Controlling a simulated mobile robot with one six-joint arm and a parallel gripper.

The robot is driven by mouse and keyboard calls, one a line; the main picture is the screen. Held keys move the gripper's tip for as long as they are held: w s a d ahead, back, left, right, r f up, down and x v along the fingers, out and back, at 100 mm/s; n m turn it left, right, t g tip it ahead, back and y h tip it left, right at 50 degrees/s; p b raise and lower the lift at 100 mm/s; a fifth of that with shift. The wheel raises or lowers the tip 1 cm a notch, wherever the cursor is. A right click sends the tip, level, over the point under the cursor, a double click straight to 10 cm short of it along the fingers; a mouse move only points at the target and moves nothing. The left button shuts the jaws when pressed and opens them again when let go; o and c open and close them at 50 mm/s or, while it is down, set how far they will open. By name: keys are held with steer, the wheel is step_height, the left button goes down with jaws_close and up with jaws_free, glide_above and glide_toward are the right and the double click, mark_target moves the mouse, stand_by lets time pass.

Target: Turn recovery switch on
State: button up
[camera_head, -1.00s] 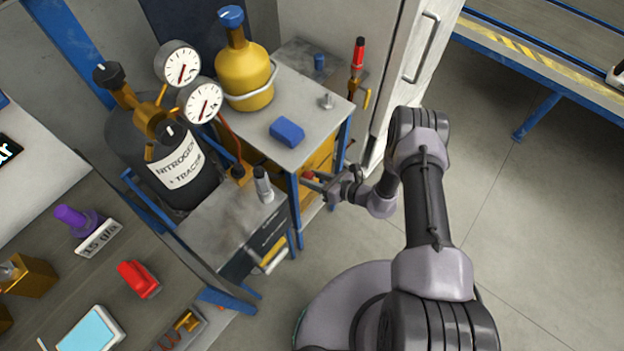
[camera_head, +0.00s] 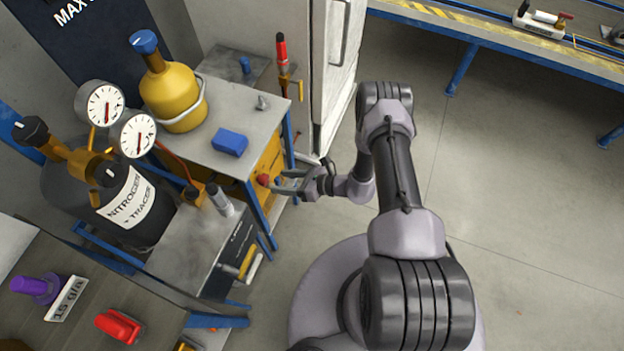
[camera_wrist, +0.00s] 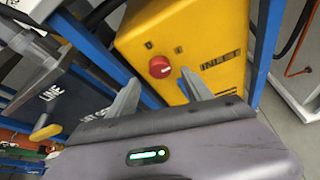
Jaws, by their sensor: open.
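A red round knob (camera_wrist: 160,67) sits on the front of the yellow machine (camera_wrist: 217,38). It has two small marks above it, and INLET is printed to its right. The knob also shows at the machine's front in the head view (camera_head: 263,180). My gripper (camera_wrist: 161,77) is open, with one finger on each side of the knob in the wrist picture and nothing held. In the head view my gripper (camera_head: 283,182) is just in front of the yellow machine's face. I cannot tell whether the fingers touch the knob, or which way it is set.
A grey-topped LINE unit (camera_head: 204,238) stands at the front left of the machine. A yellow bottle (camera_head: 173,92) and a blue block (camera_head: 229,142) sit on the machine's top. A blue frame post (camera_head: 259,208) is close by. Open floor (camera_head: 510,200) lies to the right.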

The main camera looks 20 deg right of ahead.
steer(key=p+v, duration=0.2)
steer(key=v, duration=0.9)
steer(key=shift+w, duration=0.1)
steer(key=w+a+r+n+g+h+b, duration=0.1)
steer(key=a+r+n+g, duration=0.15)
steer(key=r+n, duration=0.7)
steer(key=a+r+n+g+h, duration=0.1)
steer(key=r+n+g, duration=0.25)
steer(key=r, duration=1.25)
steer(key=s+r+n+t+h+b, duration=0.2)
steer(key=s+r+n+t+h, duration=0.2)
steer(key=s+r, duration=1.2)
step_height(320, 180, up, 2)
steer(key=n+h, duration=0.3)
steer(key=n, duration=0.3)
steer(key=shift+s+t+h, duration=0.15)
steer(key=shift+t+h, duration=0.15)
